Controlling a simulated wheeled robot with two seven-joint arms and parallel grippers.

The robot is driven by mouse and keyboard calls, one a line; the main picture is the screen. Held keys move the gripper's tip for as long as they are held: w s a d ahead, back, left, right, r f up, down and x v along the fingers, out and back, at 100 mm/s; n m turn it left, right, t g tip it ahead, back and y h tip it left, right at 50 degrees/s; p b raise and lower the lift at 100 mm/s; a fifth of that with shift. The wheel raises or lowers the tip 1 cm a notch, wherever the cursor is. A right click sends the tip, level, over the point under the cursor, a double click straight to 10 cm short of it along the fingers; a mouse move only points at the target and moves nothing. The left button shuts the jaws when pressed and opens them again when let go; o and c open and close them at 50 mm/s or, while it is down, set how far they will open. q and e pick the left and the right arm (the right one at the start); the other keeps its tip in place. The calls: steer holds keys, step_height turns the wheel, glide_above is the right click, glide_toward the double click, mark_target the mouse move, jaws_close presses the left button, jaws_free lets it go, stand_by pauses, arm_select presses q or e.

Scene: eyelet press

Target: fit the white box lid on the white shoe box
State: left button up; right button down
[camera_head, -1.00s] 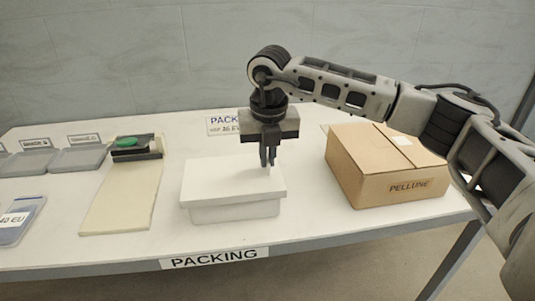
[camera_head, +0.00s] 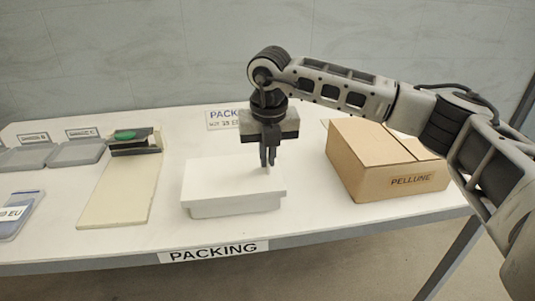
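The white shoe box (camera_head: 235,211) stands on the table in the middle of the view. The white box lid (camera_head: 225,184) sits over its top and looks level. Only a low strip of the box body shows below the lid's front rim. My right gripper (camera_head: 268,163) points straight down over the right back part of the lid. Its fingers are close together with nothing visible between them, and the tips appear to touch the lid's top. My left gripper is not in view.
A brown carton (camera_head: 407,184) marked PELLUNE stands to the right. A cream board with a dark clamp and green piece (camera_head: 125,135) lies to the left. Grey trays (camera_head: 75,153) and a blue-grey packet (camera_head: 20,213) are farther left. The table's front edge (camera_head: 212,251) is near the box.

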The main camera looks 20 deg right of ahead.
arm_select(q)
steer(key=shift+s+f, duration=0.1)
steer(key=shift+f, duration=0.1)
arm_select(e)
steer(key=c, duration=1.5)
jaws_free()
steer(key=shift+c, duration=0.2)
